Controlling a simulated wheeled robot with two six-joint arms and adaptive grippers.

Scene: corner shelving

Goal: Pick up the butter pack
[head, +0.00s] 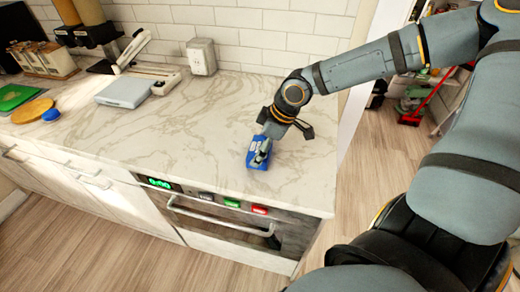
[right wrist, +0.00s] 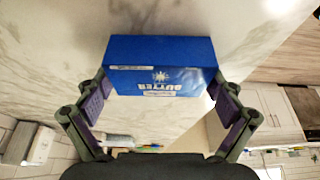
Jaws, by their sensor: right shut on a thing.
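The butter pack (head: 255,160) is a small blue box with white lettering, at the front part of the marble counter near its right end. In the right wrist view the butter pack (right wrist: 160,62) fills the space between the fingers, its "BUTTER" label upside down. My right gripper (head: 263,151) reaches down over the pack and is shut on it, with a finger pad at each end of the box in the right wrist view (right wrist: 160,88). I cannot tell whether the pack rests on the counter or is slightly above it. My left gripper is not in view.
The marble counter (head: 190,130) is clear around the pack. A green board (head: 14,97) and a round wooden board (head: 32,110) lie far left. An oven (head: 225,222) is below the counter edge.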

